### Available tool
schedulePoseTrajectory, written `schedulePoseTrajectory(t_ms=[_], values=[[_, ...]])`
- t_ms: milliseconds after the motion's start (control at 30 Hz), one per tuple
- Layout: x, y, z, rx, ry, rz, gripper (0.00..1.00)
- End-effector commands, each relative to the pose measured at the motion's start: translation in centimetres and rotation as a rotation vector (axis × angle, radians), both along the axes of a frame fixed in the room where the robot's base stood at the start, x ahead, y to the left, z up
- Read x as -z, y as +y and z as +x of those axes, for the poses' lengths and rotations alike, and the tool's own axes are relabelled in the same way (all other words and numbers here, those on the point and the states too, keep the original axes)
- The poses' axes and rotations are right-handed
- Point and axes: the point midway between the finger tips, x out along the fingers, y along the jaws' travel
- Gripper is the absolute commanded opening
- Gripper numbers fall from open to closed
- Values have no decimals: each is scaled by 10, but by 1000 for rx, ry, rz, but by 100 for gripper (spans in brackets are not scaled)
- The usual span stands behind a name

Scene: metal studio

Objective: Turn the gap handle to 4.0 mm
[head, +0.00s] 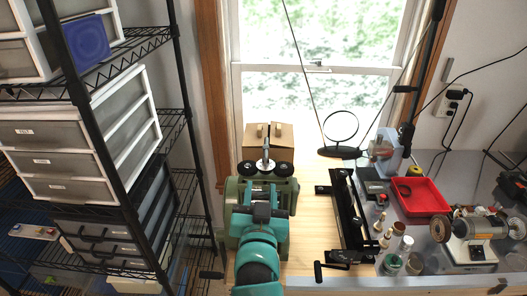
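A green rolling mill (231,190) stands on the wooden bench top in the middle of the head view. On its top are two dark round gears (249,168) and a pale metal upright piece (265,152), which looks like the gap handle. No gap scale or reading can be made out. My teal arm comes up from the bottom edge and covers much of the mill's front. My gripper (264,211) is a small dark shape in front of the mill, below the handle in the picture. Its fingers are too small and hidden to tell their state or any contact.
A cardboard box (284,140) stands behind the mill. A long black device (345,215) with a crank lies to the right. Further right are small jars, a red tray (420,196) and a bench grinder (476,235). A black wire shelf (178,120) with drawers stands left.

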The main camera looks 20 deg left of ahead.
Motion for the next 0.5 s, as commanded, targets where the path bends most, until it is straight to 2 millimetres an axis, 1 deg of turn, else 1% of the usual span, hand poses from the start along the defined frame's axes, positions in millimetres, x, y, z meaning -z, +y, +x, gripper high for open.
schedulePoseTrajectory(t_ms=[33,133,267,500], values=[[8,-2,2,10,33,2,37],[14,-4,5,20,66,12,37],[11,-2,14,21,66,23,37],[9,8,48,21,64,20,37]])
